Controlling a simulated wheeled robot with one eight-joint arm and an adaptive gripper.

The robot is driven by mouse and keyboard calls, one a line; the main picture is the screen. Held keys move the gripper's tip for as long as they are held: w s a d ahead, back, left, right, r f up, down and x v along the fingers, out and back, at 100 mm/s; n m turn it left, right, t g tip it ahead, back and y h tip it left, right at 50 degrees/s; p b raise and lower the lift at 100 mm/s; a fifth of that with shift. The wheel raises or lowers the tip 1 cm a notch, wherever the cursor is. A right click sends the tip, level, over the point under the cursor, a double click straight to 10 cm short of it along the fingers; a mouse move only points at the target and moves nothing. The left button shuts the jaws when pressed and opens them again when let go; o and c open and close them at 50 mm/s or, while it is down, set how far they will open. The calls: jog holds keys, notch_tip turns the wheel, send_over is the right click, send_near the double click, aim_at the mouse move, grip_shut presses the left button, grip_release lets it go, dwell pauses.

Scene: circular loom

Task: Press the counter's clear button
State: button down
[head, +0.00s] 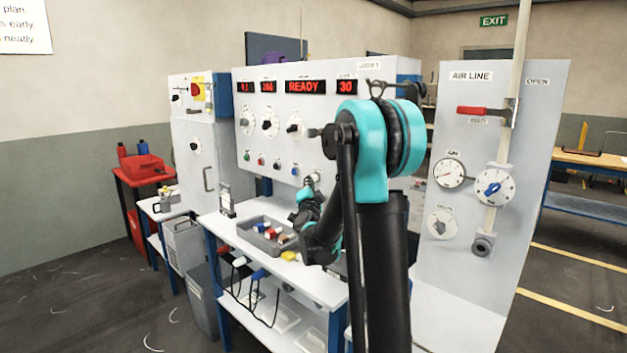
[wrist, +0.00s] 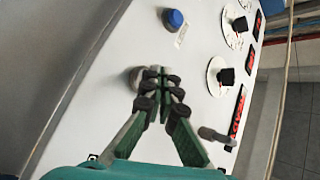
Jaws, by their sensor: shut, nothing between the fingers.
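The pale control panel (head: 340,125) has a row of small buttons along its lower edge. At the right end of that row a pale round button (wrist: 134,76) shows just behind my fingertips in the wrist view. It is partly hidden, and its label is not readable, so I cannot confirm that it is the clear button. My gripper (wrist: 158,76) is shut and empty, its tips over or beside this button; contact cannot be told. In the head view my gripper (head: 313,180) is small, close to the panel. A red display (head: 346,87) reads 30.
A blue button (wrist: 173,19) sits beside my gripper along the row. A grey toggle lever (wrist: 216,137) sticks out near my fingers. Several dials (head: 270,122) are above. A tray of coloured parts (head: 250,235) lies on the bench below. An air line board (head: 525,150) stands at right.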

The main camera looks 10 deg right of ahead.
jog(key=shift+w+d, duration=0.25)
jog(key=shift+d, duration=0.1)
dwell(0.9)
dwell(0.3)
jog(key=shift+s+a, duration=0.55)
jog(key=shift+a, duration=0.15)
jog(key=s+a, duration=0.1)
jog(key=a, duration=0.1)
jog(key=s+a, duration=0.2)
dwell(0.4)
dwell(0.5)
